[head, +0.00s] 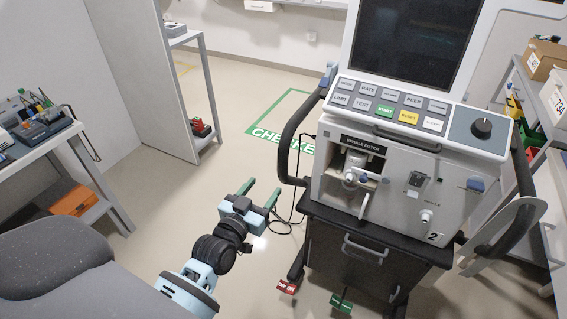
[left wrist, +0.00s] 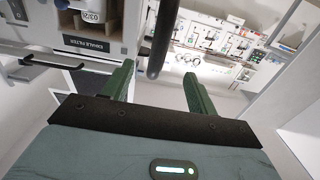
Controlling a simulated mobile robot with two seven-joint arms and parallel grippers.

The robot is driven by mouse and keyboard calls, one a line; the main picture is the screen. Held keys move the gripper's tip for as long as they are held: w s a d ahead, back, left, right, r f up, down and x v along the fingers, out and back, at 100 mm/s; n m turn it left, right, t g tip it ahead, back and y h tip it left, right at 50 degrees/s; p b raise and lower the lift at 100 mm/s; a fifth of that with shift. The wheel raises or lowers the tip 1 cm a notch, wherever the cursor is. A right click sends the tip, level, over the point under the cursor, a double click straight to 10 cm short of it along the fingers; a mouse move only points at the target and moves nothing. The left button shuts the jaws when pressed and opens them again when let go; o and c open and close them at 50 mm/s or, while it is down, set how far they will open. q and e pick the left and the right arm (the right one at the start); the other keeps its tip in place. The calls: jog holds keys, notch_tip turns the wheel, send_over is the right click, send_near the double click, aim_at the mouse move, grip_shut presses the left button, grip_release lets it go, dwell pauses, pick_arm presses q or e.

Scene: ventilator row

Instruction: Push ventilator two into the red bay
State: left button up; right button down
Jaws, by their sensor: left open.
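Ventilator two (head: 398,212), a white machine with a dark screen, a button panel and a "2" on its front, stands on a dark wheeled cart (head: 345,255) at the right of the head view. A black handle (head: 290,135) curves along its left side. Red (head: 287,286) and green (head: 341,302) pedals show at the cart's foot. My left gripper (head: 262,189) is open and empty, left of the cart and apart from the handle in the head view. In the left wrist view, a dark bar (left wrist: 164,38) shows beyond its open fingers (left wrist: 157,85). No red bay is visible.
A green floor outline (head: 268,132) lettered "CHECKE…" lies behind the cart, partly hidden. A white partition (head: 150,70) and a tool table (head: 40,150) stand at left. Shelving with boxes (head: 543,60) stands at right. Floor between the partition and cart is clear.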

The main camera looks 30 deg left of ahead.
aim_at(280, 166)
pick_arm(q)
jog(key=w+b, duration=0.4)
jog(key=w, duration=0.7)
jog(key=shift+w, duration=0.7)
pick_arm(e)
jog(key=shift+g, duration=0.3)
jog(key=shift+s+f, duration=0.2)
jog(key=shift+f, duration=0.5)
jog(key=shift+s+f, duration=0.25)
jog(key=shift+f, duration=0.4)
jog(key=shift+s+f, duration=0.2)
jog(key=shift+f, duration=0.5)
